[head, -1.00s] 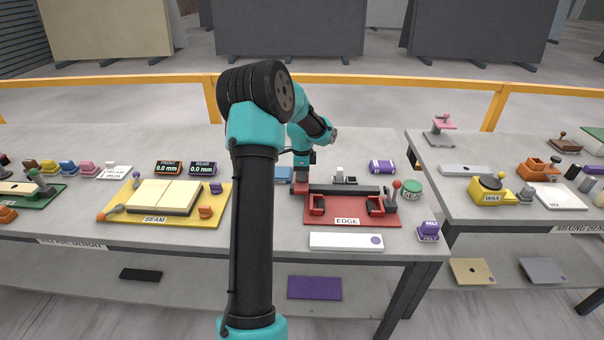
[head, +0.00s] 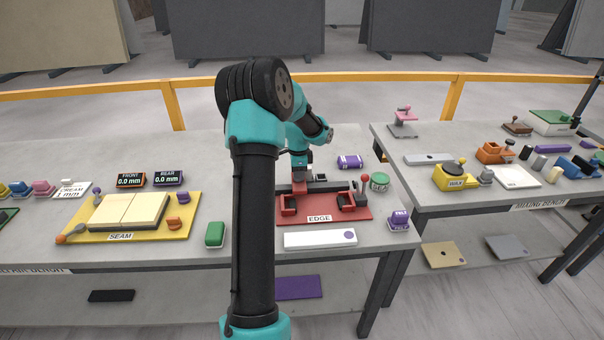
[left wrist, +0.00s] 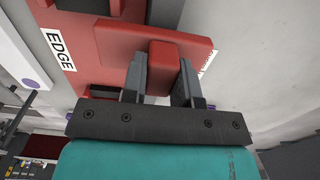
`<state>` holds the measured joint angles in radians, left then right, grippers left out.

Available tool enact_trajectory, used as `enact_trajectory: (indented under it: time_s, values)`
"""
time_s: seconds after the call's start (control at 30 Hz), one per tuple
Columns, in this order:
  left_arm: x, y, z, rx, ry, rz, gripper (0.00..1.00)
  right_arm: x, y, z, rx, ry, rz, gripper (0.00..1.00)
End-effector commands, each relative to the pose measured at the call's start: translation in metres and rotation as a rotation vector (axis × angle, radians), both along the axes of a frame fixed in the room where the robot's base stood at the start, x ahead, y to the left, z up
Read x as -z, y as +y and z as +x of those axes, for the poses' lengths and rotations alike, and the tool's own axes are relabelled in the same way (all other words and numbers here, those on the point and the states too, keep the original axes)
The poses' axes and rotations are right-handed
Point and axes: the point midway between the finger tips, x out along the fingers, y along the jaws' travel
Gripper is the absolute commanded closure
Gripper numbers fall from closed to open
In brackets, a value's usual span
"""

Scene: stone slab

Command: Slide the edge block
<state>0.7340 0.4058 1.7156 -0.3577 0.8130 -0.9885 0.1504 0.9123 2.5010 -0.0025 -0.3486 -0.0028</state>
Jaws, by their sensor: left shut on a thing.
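My left gripper (head: 299,178) is over the left part of the red EDGE fixture (head: 347,211), at the dark bar along its back. In the left wrist view my left gripper (left wrist: 160,85) is shut on the red edge block (left wrist: 163,68), with a dark finger on each side. The red fixture plate with its EDGE label (left wrist: 59,48) lies beside and beyond the block there. In the head view the block (head: 298,187) shows as a small red shape under the gripper. My right gripper is not in view.
A white slab (head: 320,238) lies in front. A green block (head: 215,234) and the yellow SEAM board (head: 185,215) are to the left. A purple FELT block (head: 398,220) is to the right.

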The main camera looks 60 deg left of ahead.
Motion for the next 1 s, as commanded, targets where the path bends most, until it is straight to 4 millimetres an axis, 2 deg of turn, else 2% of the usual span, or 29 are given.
enact_trajectory:
  time_s: [0.2,0.23,0.47,0.77,1.0]
  values:
    - [0.0,0.0,0.0,0.002,0.0,0.001,1.0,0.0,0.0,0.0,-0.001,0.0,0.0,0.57]
    - [0.0,0.0,0.0,0.002,0.0,0.001,0.7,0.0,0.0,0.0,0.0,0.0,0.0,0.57]
    - [0.0,0.0,0.0,0.002,0.0,0.001,0.48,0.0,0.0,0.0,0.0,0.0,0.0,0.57]
    - [-0.002,0.0,0.0,0.002,0.0,0.001,0.47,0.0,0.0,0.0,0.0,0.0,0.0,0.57]
    - [-0.022,0.0,0.001,0.002,-0.002,0.002,0.47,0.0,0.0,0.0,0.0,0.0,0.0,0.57]
